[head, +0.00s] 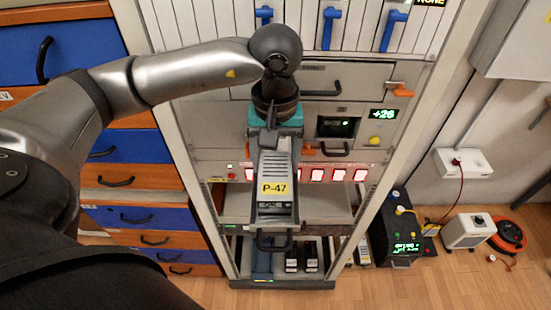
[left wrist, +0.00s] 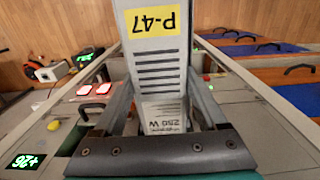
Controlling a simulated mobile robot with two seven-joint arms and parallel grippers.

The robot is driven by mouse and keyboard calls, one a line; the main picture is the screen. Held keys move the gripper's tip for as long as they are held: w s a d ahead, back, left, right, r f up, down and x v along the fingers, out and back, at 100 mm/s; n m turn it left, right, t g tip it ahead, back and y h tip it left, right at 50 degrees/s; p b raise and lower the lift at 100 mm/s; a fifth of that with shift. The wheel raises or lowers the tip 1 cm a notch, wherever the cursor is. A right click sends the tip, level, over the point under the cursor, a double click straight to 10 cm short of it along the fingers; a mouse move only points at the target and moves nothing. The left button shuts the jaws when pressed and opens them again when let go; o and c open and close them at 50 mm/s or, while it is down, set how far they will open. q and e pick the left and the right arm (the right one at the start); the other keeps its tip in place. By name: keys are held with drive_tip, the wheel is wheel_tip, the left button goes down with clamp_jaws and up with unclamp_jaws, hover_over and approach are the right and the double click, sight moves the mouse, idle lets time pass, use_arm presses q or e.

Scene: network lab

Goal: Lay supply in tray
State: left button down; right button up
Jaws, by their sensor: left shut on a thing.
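The supply is a long grey slotted module with a yellow P-47 label (head: 275,168). My left gripper (head: 275,140) is shut on its upper end, and the supply hangs in front of the rack, label facing outward. In the left wrist view, the supply (left wrist: 158,70) sits between the two fingers, with a white 250 W sticker near the palm. A pale grey tray-like surface (head: 322,204) shows behind and beside the supply, low in the rack. The supply covers part of it, and I cannot tell whether they touch. My right gripper is not in view.
The rack (head: 365,180) has a row of lit red panels (head: 315,175) above the tray. A dark handle (head: 273,243) is below the supply. Drawers (head: 120,185) stand at left. A black box (head: 397,230) and a red cable reel (head: 509,236) are on the floor at right.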

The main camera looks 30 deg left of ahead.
use_arm(q)
drive_tip(key=shift+r, duration=0.1)
drive_tip(key=shift+c, duration=1.3)
unclamp_jaws()
drive_tip(key=shift+o, duration=1.3)
drive_tip(key=shift+s, duration=0.1)
wheel_tip(320, 180, up, 15)
drive_tip(key=shift+r, duration=0.1)
